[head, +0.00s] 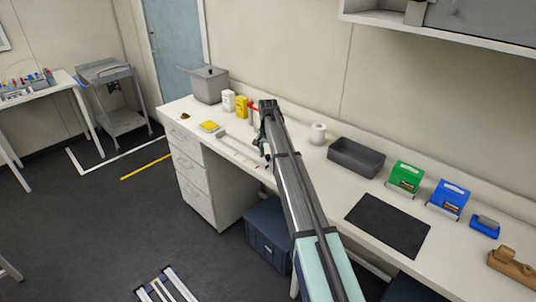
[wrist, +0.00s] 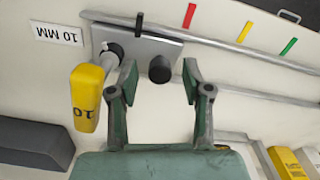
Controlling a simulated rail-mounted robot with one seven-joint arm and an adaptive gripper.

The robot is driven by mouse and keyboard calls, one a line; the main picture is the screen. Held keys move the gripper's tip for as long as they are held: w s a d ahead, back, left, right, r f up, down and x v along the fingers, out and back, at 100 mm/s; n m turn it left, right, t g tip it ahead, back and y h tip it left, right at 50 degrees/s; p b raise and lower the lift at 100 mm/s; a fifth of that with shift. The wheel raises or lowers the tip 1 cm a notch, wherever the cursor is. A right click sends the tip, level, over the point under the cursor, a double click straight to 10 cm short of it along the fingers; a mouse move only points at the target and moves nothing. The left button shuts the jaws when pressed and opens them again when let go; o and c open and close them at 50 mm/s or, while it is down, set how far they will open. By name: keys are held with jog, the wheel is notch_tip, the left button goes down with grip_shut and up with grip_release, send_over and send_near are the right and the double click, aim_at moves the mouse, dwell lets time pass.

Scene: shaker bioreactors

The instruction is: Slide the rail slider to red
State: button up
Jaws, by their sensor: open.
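In the wrist view the rail slider is a grey metal plate (wrist: 125,40) with a black knob (wrist: 160,69) and a black pointer (wrist: 139,24). It sits at the left of a thin rail (wrist: 225,45). My gripper (wrist: 159,80) is open, with a finger on each side of the knob and visible gaps. In the head view my gripper (head: 263,138) is over the bench; the slider cannot be made out there.
A yellow "10" block (wrist: 86,98) on a grey shaft stands close left of my gripper, below a "10 MM" label (wrist: 57,34). A dark grey block (wrist: 35,143) lies lower left. The bench also holds a grey bin (head: 357,157) and a black mat (head: 388,225).

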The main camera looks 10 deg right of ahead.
grip_shut()
jog(key=w+a, duration=0.1)
jog(key=w, duration=0.1)
jog(key=w+a, duration=0.2)
jog(key=shift+b, duration=0.35)
jog(key=shift+s, duration=0.1)
grip_release()
notch_tip(320, 180, up, 12)
dwell(0.3)
